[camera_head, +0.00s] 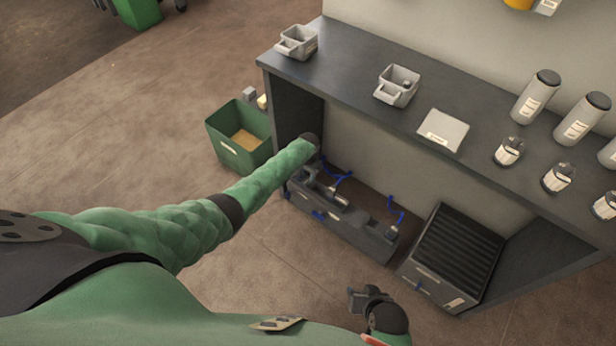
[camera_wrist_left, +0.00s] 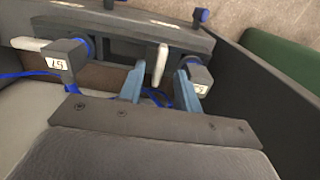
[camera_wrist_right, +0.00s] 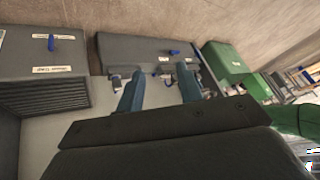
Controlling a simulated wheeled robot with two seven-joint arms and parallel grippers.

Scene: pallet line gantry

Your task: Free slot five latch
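A long dark grey latch unit (camera_head: 345,222) with blue parts sits on the floor under the bench. In the left wrist view its housing (camera_wrist_left: 120,32) carries a white lever (camera_wrist_left: 160,65) and two grey blocks, one left (camera_wrist_left: 70,62) and one right (camera_wrist_left: 197,74). The left block's label looks like "15" or "51"; the right label is partly hidden by a finger. My left gripper (camera_wrist_left: 158,72) is open at the unit, its fingertips apart with the white lever seen between them. My right gripper (camera_wrist_right: 160,72) is open and empty, away from the unit; it also shows in the head view (camera_head: 358,298).
A ribbed dark box (camera_head: 455,248) stands right of the unit. A green bin (camera_head: 238,140) stands left. The bench top (camera_head: 350,70) above holds grey trays, bottles and jars. Blue cables (camera_wrist_left: 100,80) run behind my left fingers. The floor in front is mostly clear.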

